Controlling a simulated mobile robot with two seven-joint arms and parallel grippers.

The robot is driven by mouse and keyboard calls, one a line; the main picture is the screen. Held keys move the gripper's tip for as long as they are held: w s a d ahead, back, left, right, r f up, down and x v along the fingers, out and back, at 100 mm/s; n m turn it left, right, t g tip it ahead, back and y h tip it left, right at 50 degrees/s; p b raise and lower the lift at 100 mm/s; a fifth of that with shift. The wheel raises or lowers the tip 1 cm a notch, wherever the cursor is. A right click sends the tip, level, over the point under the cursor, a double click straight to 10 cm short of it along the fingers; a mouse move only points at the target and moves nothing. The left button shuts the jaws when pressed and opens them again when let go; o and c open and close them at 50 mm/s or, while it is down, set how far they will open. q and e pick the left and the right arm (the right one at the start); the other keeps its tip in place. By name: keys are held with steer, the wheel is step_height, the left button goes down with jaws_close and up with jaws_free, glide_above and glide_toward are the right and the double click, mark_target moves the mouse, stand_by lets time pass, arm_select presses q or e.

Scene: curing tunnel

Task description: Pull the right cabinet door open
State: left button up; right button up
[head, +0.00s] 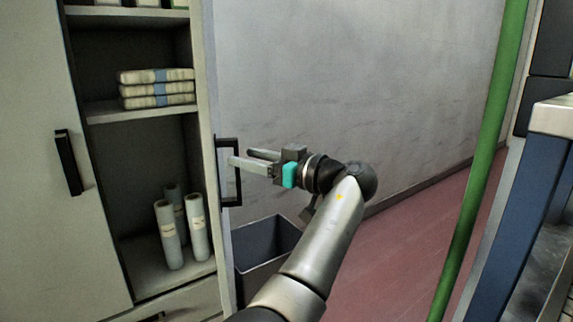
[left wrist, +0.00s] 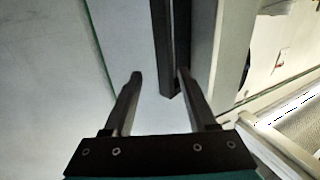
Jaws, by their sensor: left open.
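The right cabinet door (head: 209,110) stands swung open, seen nearly edge-on in the head view, with the shelves beside it exposed. Its dark bar handle (head: 238,188) is on the face turned to the right. My left gripper (head: 240,157) is open, with its fingertips at the handle. In the left wrist view, the handle (left wrist: 162,40) shows between the two fingers (left wrist: 158,74), closer to the right finger. I cannot tell whether a finger touches it. The left cabinet door (head: 35,190) is shut, with its own dark handle (head: 68,162). My right gripper is not in view.
The shelves hold stacked wrapped packs (head: 157,88) and white rolls (head: 169,235). A dark open bin (head: 268,240) stands on the floor below my left gripper. A green post (head: 490,130) and a blue-framed bench (head: 510,225) are at right. Red floor (head: 400,240) lies clear between.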

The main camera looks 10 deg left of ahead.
arm_select(q)
steer(key=p+v, duration=0.1)
steer(key=v, duration=1.1)
steer(key=shift+d+p, duration=0.35)
steer(key=shift+p, duration=0.05)
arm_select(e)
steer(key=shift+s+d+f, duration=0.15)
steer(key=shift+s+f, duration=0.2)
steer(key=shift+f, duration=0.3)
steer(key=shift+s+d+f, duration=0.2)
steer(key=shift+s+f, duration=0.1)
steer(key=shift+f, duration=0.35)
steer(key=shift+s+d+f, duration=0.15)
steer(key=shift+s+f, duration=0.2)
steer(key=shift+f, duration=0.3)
arm_select(q)
steer(key=shift+s, duration=0.15)
